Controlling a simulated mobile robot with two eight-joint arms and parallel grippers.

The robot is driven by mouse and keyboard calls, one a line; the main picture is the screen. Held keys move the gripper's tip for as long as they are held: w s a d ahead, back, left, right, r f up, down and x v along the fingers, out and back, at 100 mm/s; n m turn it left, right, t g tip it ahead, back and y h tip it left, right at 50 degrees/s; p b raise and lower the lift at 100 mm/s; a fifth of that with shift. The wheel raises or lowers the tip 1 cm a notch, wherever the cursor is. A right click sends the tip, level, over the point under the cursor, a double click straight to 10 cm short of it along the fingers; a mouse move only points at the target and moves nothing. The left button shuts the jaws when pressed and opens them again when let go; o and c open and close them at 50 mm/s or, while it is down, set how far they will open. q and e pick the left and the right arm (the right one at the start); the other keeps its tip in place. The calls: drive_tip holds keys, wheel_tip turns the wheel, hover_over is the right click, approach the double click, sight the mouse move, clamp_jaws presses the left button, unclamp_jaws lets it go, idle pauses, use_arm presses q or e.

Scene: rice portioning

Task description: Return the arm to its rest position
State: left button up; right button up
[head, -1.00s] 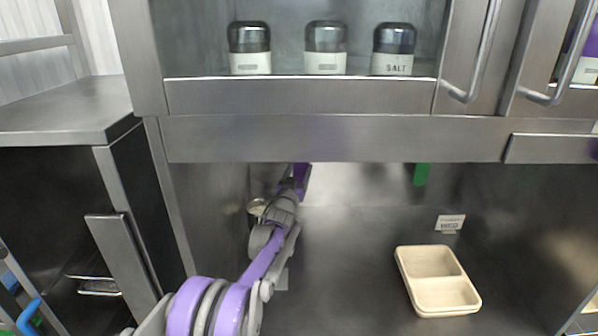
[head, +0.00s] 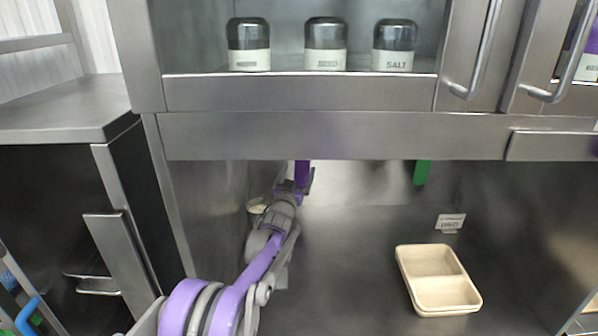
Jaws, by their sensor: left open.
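My left arm reaches from the lower left into the space under the metal shelf. Its gripper (head: 297,186) is open just below the shelf's front edge. A purple upright piece (head: 302,172), like the handle of a hanging tool, shows at the fingers. Its upper part is hidden behind the shelf edge, and I cannot tell whether the fingers touch it. My right gripper is not in view.
A green handle (head: 422,173) hangs under the shelf (head: 330,136). A beige two-compartment tray (head: 440,280) sits on the counter near a small label card (head: 450,222). A small round container (head: 257,208) is partly hidden by my arm. Three jars stand above.

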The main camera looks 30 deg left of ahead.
use_arm(q)
drive_tip(key=s+d+f+m+g+h, duration=0.1)
drive_tip(key=s+d+f+g, duration=0.3)
drive_tip(key=s+d, duration=0.5)
drive_tip(key=s+d+f+m+g+h, duration=0.1)
drive_tip(key=s+d+f+g+h, duration=0.2)
drive_tip(key=s+d+f, duration=0.6)
drive_tip(key=s+d+f+m+g+h, duration=0.1)
drive_tip(key=s+d+f+g, duration=0.5)
drive_tip(key=s, duration=2.2)
drive_tip(key=d+f, duration=0.1)
drive_tip(key=d, duration=0.3)
drive_tip(key=shift+s+g+h, duration=0.15)
drive_tip(key=shift+g+h, duration=0.25)
